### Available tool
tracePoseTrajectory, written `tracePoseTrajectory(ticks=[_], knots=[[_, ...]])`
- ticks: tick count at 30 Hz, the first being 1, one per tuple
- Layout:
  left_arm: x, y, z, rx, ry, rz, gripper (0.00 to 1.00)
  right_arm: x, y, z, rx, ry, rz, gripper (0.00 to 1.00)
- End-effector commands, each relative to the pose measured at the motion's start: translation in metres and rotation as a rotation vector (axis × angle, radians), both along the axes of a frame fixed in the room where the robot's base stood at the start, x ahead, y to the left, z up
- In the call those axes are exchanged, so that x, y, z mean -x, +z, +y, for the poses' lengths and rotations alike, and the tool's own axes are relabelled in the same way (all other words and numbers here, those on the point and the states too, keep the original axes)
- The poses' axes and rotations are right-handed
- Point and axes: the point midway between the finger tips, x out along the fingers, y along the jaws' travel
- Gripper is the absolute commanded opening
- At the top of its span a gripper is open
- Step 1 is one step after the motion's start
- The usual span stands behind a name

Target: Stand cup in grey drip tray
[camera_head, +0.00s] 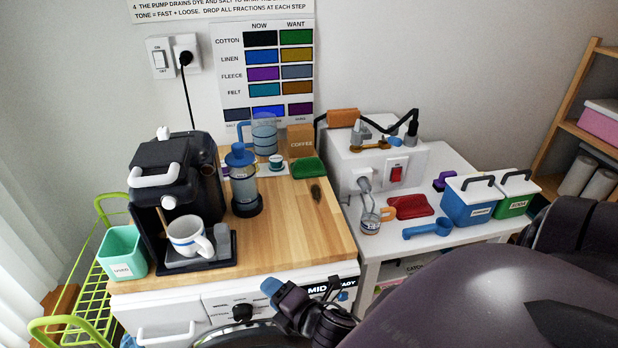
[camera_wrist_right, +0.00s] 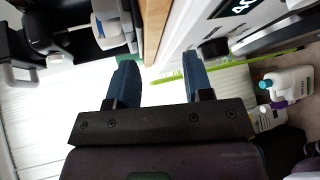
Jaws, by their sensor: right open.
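The white cup (camera_head: 184,236) with blue bands stands upright on the grey drip tray (camera_head: 183,264), under the spout of the black coffee machine (camera_head: 172,170). Its handle points to the front right. The cup hides part of the tray. My right gripper (camera_head: 272,290) is in front of the counter edge, right of and apart from the cup. In the right wrist view its two blue fingers (camera_wrist_right: 158,75) are spread with nothing between them. My left gripper is not in view.
A small grey block (camera_head: 222,238) stands right of the cup. A mint bin (camera_head: 122,254) is to the left of the machine, and a blue-topped press (camera_head: 243,182) stands behind right. The wooden counter (camera_head: 300,235) is clear at front right. A white side table holds several items.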

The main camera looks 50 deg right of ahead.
Motion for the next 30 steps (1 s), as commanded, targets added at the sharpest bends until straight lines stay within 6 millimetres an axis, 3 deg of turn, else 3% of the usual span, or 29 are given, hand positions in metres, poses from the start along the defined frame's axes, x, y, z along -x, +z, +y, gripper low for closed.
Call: tracePoseTrajectory(ticks=[6, 13, 18, 30], knots=[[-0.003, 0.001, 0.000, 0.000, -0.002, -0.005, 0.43, 0.040, -0.041, -0.011, -0.710, -0.297, 0.150, 0.47], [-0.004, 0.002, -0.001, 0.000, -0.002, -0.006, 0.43, 0.075, -0.069, -0.016, -1.286, -0.583, 0.221, 0.47], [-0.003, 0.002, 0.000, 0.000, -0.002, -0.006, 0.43, 0.085, -0.076, -0.017, -1.465, -0.678, 0.232, 0.47], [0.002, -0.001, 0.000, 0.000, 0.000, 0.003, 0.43, 0.086, -0.077, -0.017, -1.485, -0.688, 0.232, 0.47]])
